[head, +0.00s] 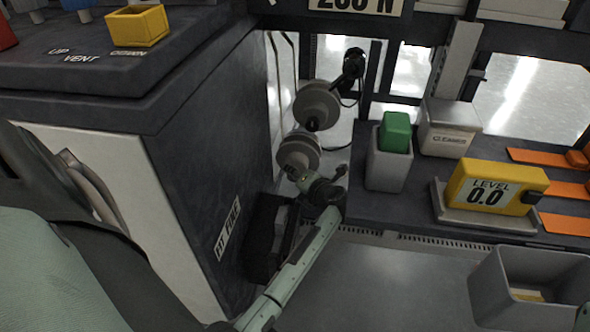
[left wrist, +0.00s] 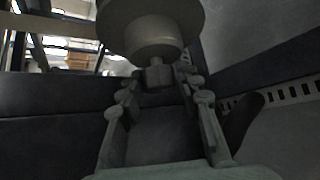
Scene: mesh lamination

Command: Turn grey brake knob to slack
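A grey disc-shaped knob (head: 298,152) sits on the dark frame in the middle of the head view, below a second similar grey disc (head: 317,105). In the left wrist view a grey round part (left wrist: 155,35) with a narrow stub (left wrist: 159,77) fills the top centre; I take it to be the lower one. My left gripper (head: 298,174) is just below that knob. In the left wrist view its two fingers (left wrist: 159,84) stand on either side of the stub, with a small gap apparent on each side. Any markings for slack are not visible.
A dark cabinet (head: 205,130) stands close on the left. On the right, a dark bench holds a grey cup with a green block (head: 396,131), a white box (head: 448,125) and a yellow level meter (head: 495,187). A grey bin (head: 490,285) is at lower right.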

